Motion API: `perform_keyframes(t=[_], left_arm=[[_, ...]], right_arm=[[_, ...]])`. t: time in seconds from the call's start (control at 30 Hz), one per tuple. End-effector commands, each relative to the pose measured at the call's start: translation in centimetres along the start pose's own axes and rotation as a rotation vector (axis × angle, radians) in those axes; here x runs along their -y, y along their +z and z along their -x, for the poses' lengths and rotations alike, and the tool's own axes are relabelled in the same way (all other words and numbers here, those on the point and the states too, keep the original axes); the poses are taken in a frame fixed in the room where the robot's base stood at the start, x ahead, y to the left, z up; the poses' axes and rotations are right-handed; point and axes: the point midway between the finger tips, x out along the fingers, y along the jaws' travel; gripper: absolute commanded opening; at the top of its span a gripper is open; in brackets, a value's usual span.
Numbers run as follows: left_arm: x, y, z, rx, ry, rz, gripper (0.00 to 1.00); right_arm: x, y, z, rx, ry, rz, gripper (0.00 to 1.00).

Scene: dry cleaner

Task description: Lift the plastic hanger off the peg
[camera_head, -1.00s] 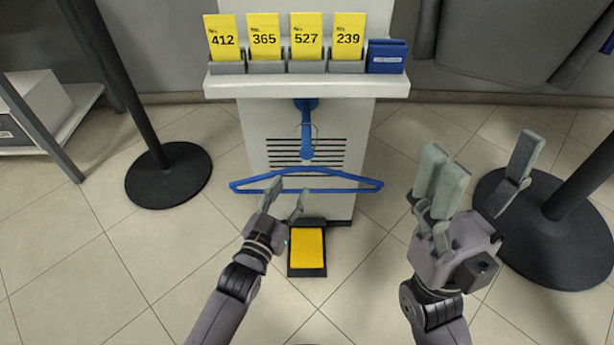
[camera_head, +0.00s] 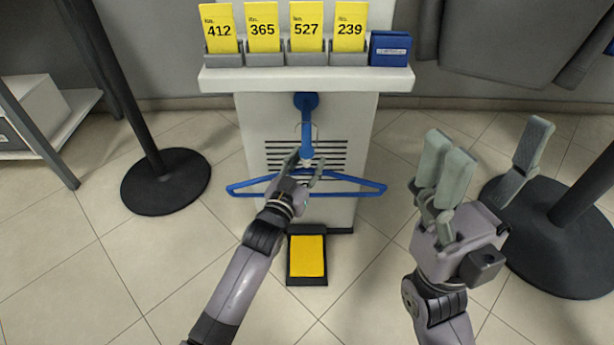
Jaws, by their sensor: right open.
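The blue plastic hanger (camera_head: 350,183) hangs by its thin hook from a blue peg (camera_head: 307,108) on the front of a white stand. My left gripper (camera_head: 305,163) is in front of the hanger's top, just below the peg's end. Its fingers are apart on either side of the hanger's neck and hide part of it; I cannot tell whether they touch it. My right gripper (camera_head: 488,160) is open and empty, to the right of the hanger and well apart from it.
The white stand (camera_head: 250,120) has a shelf (camera_head: 300,79) with yellow number cards (camera_head: 264,28) and a blue block (camera_head: 390,48). A black tray (camera_head: 307,281) with a yellow pad is below. Black post bases stand left (camera_head: 165,182) and right (camera_head: 560,255).

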Motion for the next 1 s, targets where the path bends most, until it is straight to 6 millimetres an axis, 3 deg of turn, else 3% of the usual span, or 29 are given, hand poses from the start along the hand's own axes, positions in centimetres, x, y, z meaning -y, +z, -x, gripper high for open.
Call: perform_keyframes(t=[0.07, 0.73, 1.0], left_arm=[[0.00, 0.00, 0.03, 0.000, 0.000, 0.000, 0.44], [0.01, 0.04, 0.08, 0.001, 0.000, 0.000, 0.00], [0.02, 0.02, 0.07, 0.000, 0.000, 0.000, 0.00]], right_arm=[[0.00, -0.01, -0.01, 0.001, 0.000, 0.000, 0.69], [0.03, -0.03, 0.00, 0.000, 0.000, -0.001, 0.69], [0.02, -0.03, 0.01, 0.000, 0.000, -0.001, 0.69]])
